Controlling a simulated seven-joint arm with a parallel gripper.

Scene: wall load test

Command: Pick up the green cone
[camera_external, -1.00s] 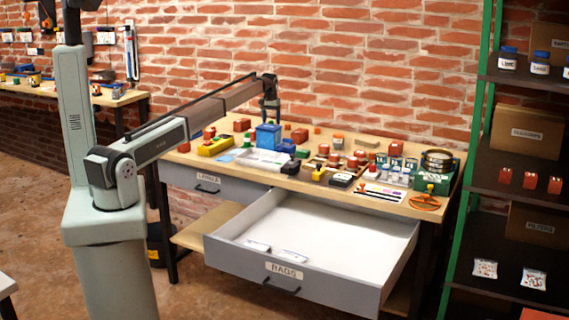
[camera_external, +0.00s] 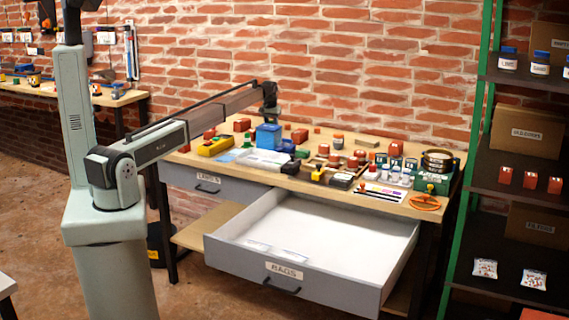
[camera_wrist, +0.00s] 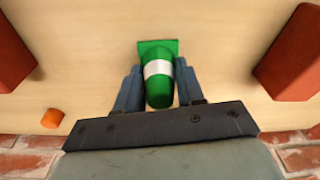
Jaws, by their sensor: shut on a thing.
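The green cone (camera_wrist: 158,92) has a white band and a square green base. In the wrist view it sits between the two fingers of my gripper (camera_wrist: 159,72), which are closed against its sides. Its base lies toward the pale wooden table top; I cannot tell whether it touches it. In the external view my gripper (camera_external: 269,112) is low over the back of the workbench, behind a blue box (camera_external: 268,136). The fingertips and the held cone are hidden there.
Red blocks flank the cone in the wrist view, left (camera_wrist: 12,52) and right (camera_wrist: 292,55), with a small orange piece (camera_wrist: 52,118) nearby. The brick wall is close behind. The workbench (camera_external: 400,207) is crowded; its open drawer (camera_external: 325,232) juts forward.

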